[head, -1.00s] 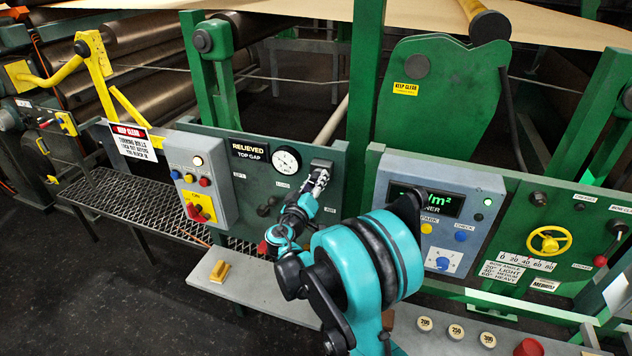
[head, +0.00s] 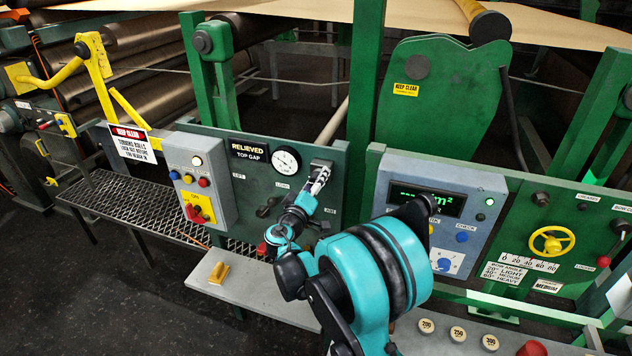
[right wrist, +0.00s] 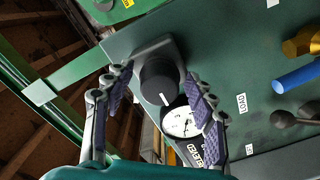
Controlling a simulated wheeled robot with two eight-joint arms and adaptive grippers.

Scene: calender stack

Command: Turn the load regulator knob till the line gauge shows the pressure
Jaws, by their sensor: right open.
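The black load regulator knob (right wrist: 160,82), with a white pointer line, sits on a grey mount on the green panel. In the right wrist view my right gripper (right wrist: 158,84) is open, one finger on each side of the knob; contact cannot be told. In the head view this gripper (head: 318,180) covers most of the knob. The round white line gauge (head: 286,160) is left of it, and it also shows in the right wrist view (right wrist: 178,122), partly behind a finger. Its exact reading is too small to tell. My left gripper is not in view.
Levers (head: 267,207) stand low on the panel. A grey control box (head: 203,178) with buttons and a red switch is at left. A console with a green display (head: 425,199) is at right, partly behind my arm. A grey ledge (head: 260,300) runs below.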

